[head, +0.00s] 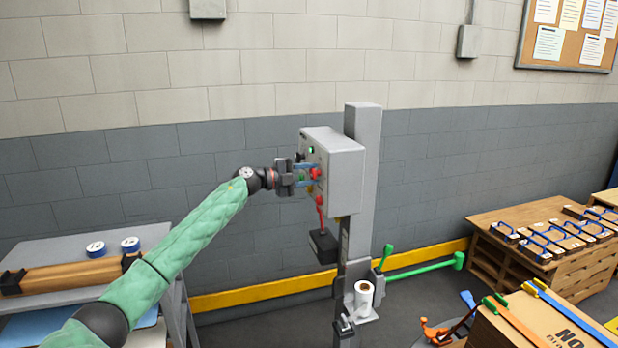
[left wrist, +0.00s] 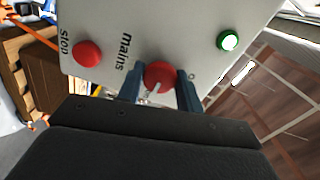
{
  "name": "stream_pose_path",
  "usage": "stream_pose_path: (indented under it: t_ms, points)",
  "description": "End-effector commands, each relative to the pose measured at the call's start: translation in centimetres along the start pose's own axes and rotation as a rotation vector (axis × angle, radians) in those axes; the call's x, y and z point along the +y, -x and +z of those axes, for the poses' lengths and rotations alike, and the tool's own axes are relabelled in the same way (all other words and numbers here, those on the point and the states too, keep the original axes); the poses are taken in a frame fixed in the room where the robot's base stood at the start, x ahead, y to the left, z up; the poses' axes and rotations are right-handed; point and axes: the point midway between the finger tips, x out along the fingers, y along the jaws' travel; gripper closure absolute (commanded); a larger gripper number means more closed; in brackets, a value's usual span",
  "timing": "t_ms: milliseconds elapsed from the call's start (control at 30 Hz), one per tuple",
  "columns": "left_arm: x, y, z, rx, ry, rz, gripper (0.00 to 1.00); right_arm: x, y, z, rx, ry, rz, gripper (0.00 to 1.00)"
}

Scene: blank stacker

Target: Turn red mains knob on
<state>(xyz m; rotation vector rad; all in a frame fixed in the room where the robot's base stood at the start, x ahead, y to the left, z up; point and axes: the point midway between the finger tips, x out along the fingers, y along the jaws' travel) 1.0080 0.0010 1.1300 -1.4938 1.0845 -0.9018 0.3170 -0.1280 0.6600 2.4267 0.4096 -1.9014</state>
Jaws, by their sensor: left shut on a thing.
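The red mains knob (left wrist: 160,76) is on the grey control box, beside the printed word "mains" in the left wrist view. A white line on the knob slants. My left gripper (left wrist: 161,88) has one blue finger on each side of the knob and is shut on it. In the head view my left gripper (head: 308,173) reaches the box's left-facing panel (head: 345,170), and the fingers partly hide the knob there. A green light (left wrist: 228,41) glows on the panel, and a red stop button (left wrist: 87,54) sits at its left. My right gripper is not in view.
The box is fixed to a grey post (head: 362,130). A white roll (head: 364,294) is lower on the post.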

Motion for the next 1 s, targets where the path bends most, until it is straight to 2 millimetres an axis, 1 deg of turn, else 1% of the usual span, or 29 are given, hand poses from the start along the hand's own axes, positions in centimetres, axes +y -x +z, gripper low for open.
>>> stream_pose_path:
  t_ms: [367,400,467,500,800,867,1000]
  points:
    - [0.2,0.0,0.0,0.0,-0.002,0.003,0.87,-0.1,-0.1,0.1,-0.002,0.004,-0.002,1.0]
    - [0.2,0.0,0.0,0.0,-0.002,0.003,0.57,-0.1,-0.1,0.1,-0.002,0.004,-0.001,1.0]
    - [0.2,0.0,0.0,0.0,-0.002,0.003,0.45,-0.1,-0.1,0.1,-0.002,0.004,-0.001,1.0]
    - [0.2,0.0,0.0,0.0,-0.002,0.002,0.43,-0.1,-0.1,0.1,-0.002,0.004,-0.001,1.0]
    - [0.1,0.2,0.0,0.0,-0.003,0.001,0.43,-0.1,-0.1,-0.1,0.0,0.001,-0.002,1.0]
    - [0.2,0.7,0.1,-0.001,-0.003,0.001,0.43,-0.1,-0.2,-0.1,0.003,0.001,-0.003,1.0]
    - [0.3,2.4,0.1,-0.001,-0.003,0.001,0.43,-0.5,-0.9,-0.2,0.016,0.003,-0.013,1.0]
